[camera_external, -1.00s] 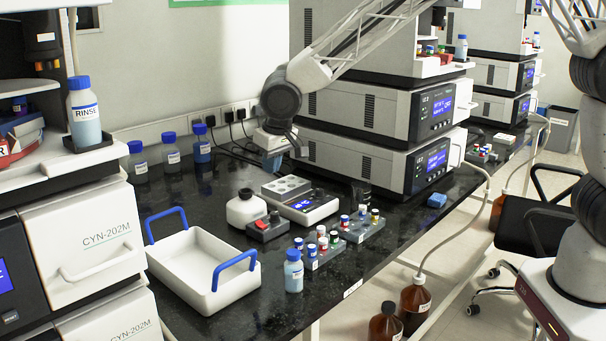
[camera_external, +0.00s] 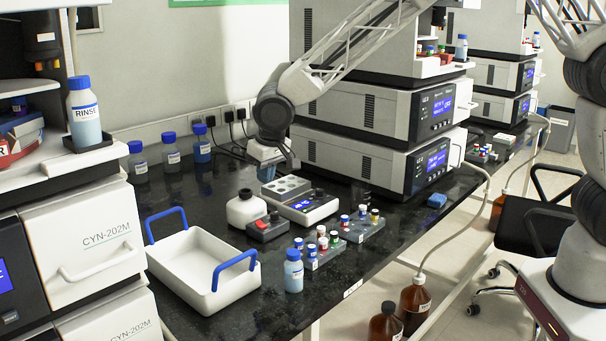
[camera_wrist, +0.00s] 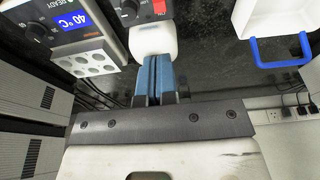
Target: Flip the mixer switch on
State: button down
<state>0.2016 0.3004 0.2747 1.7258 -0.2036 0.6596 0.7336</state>
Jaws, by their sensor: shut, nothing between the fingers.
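The mixer (camera_external: 245,209) stands on the dark bench, with a white rounded top and a grey control box in front. Its red switch (camera_external: 274,215) is on that box, and in the wrist view the switch (camera_wrist: 159,8) shows at the top edge beside a black knob (camera_wrist: 130,10). I cannot tell the switch's position. My gripper (camera_external: 268,172) is above the bench, behind the mixer and the heater block. In the wrist view my gripper's blue fingers (camera_wrist: 153,62) are together and empty, pointing at the mixer's white top (camera_wrist: 153,38).
The heater block (camera_external: 300,205) with a lit display stands right beside the mixer. A white tray (camera_external: 190,262) with blue handles is at the left. Vial racks (camera_external: 325,252) and a blue-capped bottle (camera_external: 293,272) stand in front. Stacked instruments (camera_external: 380,150) rise at the right.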

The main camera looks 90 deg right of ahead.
aim_at(259, 223)
jog(key=x, duration=1.2)
jog(key=shift+f, duration=0.2)
